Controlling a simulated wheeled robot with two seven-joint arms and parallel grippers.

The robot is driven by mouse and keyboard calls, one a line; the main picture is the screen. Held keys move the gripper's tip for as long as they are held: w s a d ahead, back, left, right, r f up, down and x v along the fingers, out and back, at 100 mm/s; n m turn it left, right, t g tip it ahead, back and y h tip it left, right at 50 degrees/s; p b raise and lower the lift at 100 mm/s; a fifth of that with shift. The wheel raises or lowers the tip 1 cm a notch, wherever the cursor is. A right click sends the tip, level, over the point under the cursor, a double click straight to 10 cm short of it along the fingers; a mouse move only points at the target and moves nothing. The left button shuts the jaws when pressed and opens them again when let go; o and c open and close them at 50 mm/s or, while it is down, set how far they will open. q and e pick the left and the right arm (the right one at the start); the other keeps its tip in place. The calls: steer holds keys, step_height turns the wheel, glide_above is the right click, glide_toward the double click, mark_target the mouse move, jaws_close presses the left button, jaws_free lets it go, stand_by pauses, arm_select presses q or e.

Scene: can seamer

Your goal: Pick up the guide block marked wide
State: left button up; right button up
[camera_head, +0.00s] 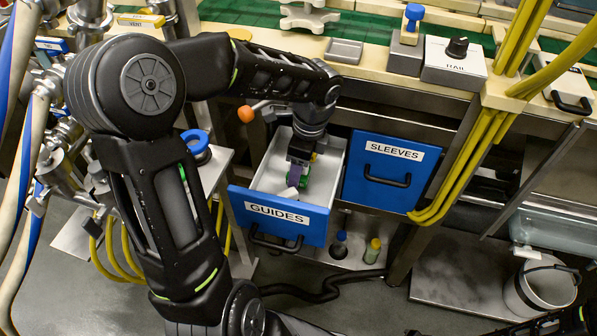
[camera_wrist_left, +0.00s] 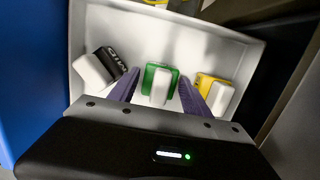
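Three guide blocks lie in the open GUIDES drawer (camera_head: 337,160). In the left wrist view a black-faced block (camera_wrist_left: 112,62) with white lettering, turned and hard to read, lies tilted at the left. A green block (camera_wrist_left: 152,72) with a white body is in the middle, and a yellow one (camera_wrist_left: 207,80) is at the right. My left gripper (camera_wrist_left: 159,76) reaches down into the drawer, its purple fingers apart on either side of the green block; no firm grip shows. In the head view the left gripper (camera_head: 300,178) partly hides the blocks. My right gripper is out of view.
The closed SLEEVES drawer (camera_head: 388,173) is just right of the open one. The worktop edge with a RAIL knob box (camera_head: 454,65) is above. An orange ball-ended lever (camera_head: 246,115) stands close to my left forearm.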

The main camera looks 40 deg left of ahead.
arm_select(q)
steer(key=c, duration=1.2)
steer(key=shift+o, duration=0.2)
steer(key=shift+r, duration=0.1)
step_height(320, 180, up, 18)
steer(key=p, duration=0.4)
steer(key=shift+p, duration=0.4)
